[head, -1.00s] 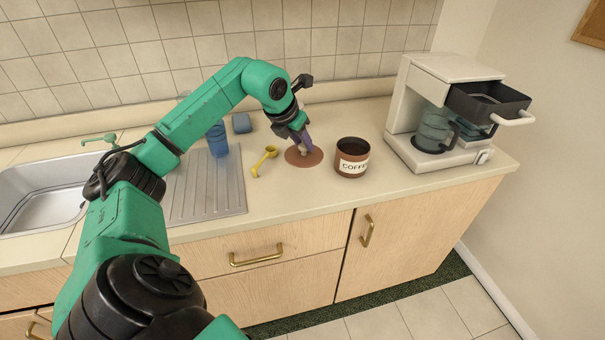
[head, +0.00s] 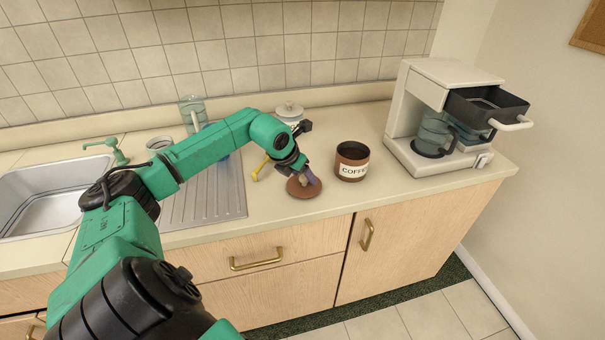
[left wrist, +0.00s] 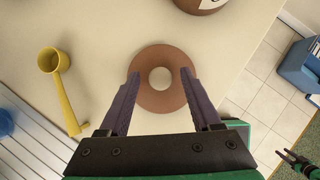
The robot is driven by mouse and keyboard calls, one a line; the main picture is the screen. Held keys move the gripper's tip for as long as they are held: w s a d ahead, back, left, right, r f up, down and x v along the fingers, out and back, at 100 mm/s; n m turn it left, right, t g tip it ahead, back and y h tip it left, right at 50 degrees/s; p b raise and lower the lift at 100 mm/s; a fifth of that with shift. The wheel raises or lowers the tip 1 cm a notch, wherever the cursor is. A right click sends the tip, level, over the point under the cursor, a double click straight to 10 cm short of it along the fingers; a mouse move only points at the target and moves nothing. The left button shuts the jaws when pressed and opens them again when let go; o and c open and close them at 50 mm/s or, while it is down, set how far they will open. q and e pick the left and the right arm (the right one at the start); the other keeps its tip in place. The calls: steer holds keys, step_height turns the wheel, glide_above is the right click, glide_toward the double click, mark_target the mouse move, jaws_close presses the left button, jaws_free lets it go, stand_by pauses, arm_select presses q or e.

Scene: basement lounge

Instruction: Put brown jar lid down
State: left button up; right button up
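The brown jar lid (head: 296,191) lies flat on the counter near its front edge, left of the open brown coffee jar (head: 352,172). In the left wrist view the lid (left wrist: 160,103) shows as a disc with a pale round knob. My left gripper (head: 312,181) is low over the lid. Its two fingers (left wrist: 160,76) are apart on either side of the knob, with gaps between them and the knob. The jar's edge shows at the top of the left wrist view. A dark gripper, apparently my right one (left wrist: 292,160), shows small at lower right.
A yellow scoop (head: 258,172) lies left of the lid. A coffee maker (head: 425,110) with its drawer out stands right of the jar. A white lidded canister (head: 289,112) and a clear pitcher (head: 192,112) stand behind my arm. The sink (head: 45,195) is at left.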

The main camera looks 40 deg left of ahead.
arm_select(q)
steer(key=shift+r+p, duration=0.3)
steer(key=shift+s+a+r+b, duration=0.1)
steer(key=shift+s+a+b, duration=0.1)
steer(key=shift+b, duration=0.15)
steer(key=b+v, duration=0.4)
steer(key=b, duration=0.2)
steer(key=shift+s+d+r, duration=0.1)
steer(key=shift+s, duration=0.25)
steer(key=b+v, duration=0.1)
steer(key=v, duration=0.5)
steer(key=shift+r, duration=0.5)
steer(key=shift+d, duration=0.1)
